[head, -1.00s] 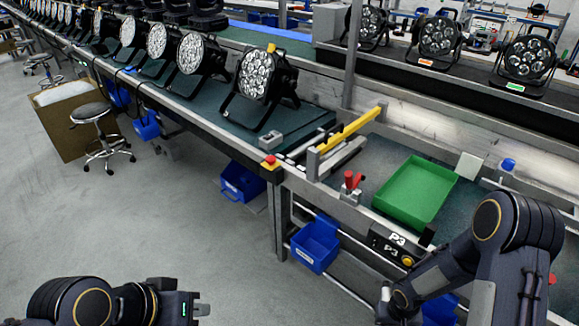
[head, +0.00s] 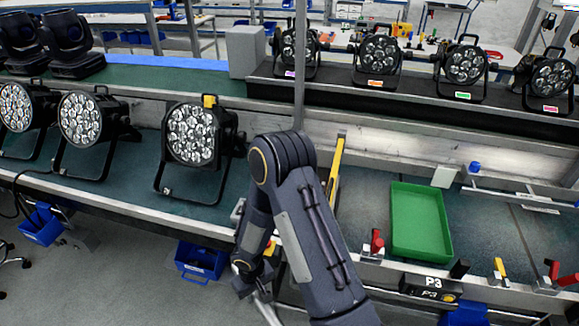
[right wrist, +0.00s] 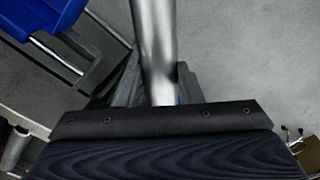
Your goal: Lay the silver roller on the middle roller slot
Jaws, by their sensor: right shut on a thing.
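A short bright piece of the roller (head: 267,311) shows below the gripper in the head view. My right arm covers the bench gap beside the yellow bar, so I cannot make out the middle roller slot. My left gripper is not in view.
A green tray (head: 420,222) lies on the right bench, with a red-handled clamp (head: 376,243) to its left. A yellow bar (head: 334,172) stands behind my arm. A par can (head: 192,140) stands on the left belt. Blue bins (head: 201,262) hang below the bench.

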